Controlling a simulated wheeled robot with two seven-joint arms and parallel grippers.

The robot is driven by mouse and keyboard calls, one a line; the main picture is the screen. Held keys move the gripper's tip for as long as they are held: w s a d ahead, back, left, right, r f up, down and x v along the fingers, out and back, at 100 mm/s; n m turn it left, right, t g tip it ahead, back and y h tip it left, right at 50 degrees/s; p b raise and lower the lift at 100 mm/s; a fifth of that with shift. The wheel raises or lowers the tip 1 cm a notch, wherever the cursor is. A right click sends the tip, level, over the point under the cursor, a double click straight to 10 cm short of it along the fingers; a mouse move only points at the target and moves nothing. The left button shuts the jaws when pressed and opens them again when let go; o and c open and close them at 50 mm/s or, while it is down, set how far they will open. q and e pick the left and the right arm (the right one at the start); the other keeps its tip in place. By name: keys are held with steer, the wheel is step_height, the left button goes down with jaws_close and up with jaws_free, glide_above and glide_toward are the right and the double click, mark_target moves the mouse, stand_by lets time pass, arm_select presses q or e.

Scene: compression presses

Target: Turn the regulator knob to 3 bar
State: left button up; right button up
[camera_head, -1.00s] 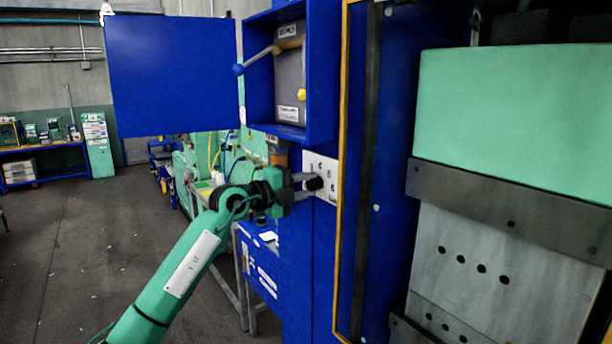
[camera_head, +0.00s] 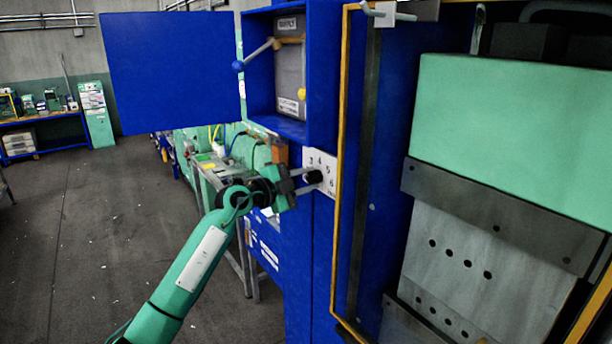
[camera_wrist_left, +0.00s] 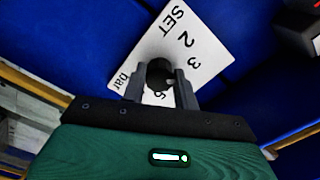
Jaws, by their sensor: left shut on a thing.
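The regulator knob (camera_head: 314,177) is a small black round knob on a white dial plate (camera_head: 326,161) fixed to the blue press column. In the head view the plate shows printed numbers, among them 3, 4, 5 and 6. My left gripper (camera_head: 309,178) reaches it from the left and is shut on the knob. In the left wrist view the two fingers of the left gripper (camera_wrist_left: 160,88) hold the knob (camera_wrist_left: 159,73) from both sides. The plate (camera_wrist_left: 184,42) there reads SET, 2, 3, 5 and bar. The pointer position is not clear. My right gripper is out of view.
Above the plate is an open blue cabinet (camera_head: 248,112) with a lever (camera_head: 258,54) inside, its blue door (camera_head: 170,75) swung left. A yellow-edged frame (camera_head: 341,130) and the green press block (camera_head: 520,130) stand to the right. Open floor (camera_head: 90,240) lies left.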

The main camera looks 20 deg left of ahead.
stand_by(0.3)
arm_select(q)
steer(key=o, duration=1)
steer(key=shift+a+f, duration=0.1)
steer(key=shift+a, duration=0.05)
steer(key=shift+s+a+f+b, duration=0.1)
steer(key=shift+s+a+b, duration=0.05)
steer(key=shift+s+b, duration=0.2)
steer(key=shift+b+v, duration=3)
steer(key=shift+v, duration=3.5)
steer(key=shift+w, duration=0.1)
